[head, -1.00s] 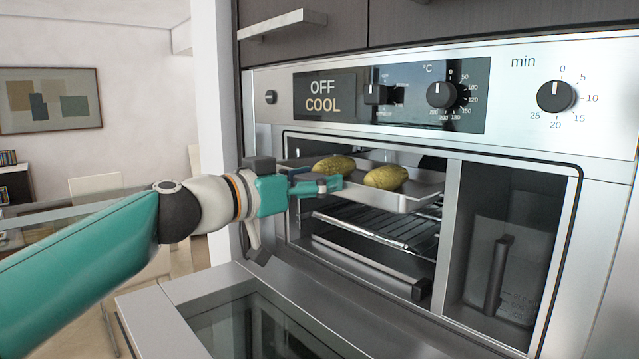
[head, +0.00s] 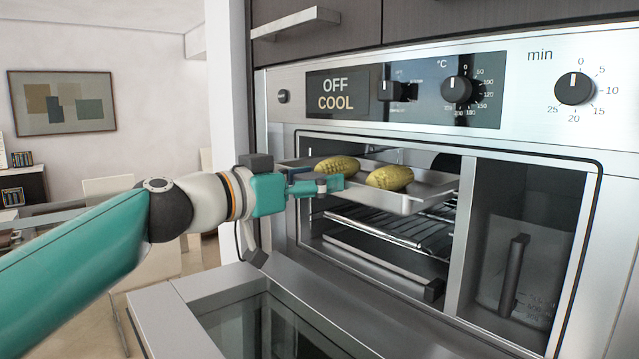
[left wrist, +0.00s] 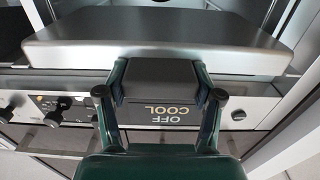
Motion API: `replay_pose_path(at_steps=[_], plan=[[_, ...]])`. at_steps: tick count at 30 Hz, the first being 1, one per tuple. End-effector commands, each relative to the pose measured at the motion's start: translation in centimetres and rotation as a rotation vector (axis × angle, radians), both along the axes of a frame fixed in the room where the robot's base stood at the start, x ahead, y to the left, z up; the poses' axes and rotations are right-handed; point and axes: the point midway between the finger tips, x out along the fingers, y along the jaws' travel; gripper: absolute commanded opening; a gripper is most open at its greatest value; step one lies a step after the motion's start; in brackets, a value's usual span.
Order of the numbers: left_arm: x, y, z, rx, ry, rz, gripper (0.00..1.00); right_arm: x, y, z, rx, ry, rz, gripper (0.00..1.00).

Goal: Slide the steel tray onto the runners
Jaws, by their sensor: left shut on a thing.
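The steel tray (head: 400,204) is shallow and bears two yellow-green oblong foods, one at left (head: 337,165) and one at right (head: 390,177). It is raised in the mouth of the open oven, partly inside, and looks about level. My left gripper (head: 330,184) is shut at the tray's left end. In the left wrist view the tray's broad grey side (left wrist: 160,45) lies just beyond the fingers (left wrist: 165,90), with a dark block between them. Below the tray are a wire rack (head: 400,228) and metal rails; which are the runners is not clear. My right gripper is out of view.
The oven door (head: 265,325) hangs open below the tray. The knob panel (head: 430,92) is above. Open room lies at left.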

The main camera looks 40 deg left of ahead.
Motion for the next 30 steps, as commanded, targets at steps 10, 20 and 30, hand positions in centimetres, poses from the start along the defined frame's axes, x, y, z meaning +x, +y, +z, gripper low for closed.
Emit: replay_pose_path(at_steps=[10,20,30], plan=[[-1.8,0.2,0.1,0.001,-0.006,0.004,0.18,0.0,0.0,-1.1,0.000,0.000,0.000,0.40],[-2.6,0.2,0.2,0.001,-0.005,0.003,0.18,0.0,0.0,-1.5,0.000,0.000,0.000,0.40],[-2.7,0.2,0.2,0.001,-0.006,0.003,0.18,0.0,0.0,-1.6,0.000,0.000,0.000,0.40]])
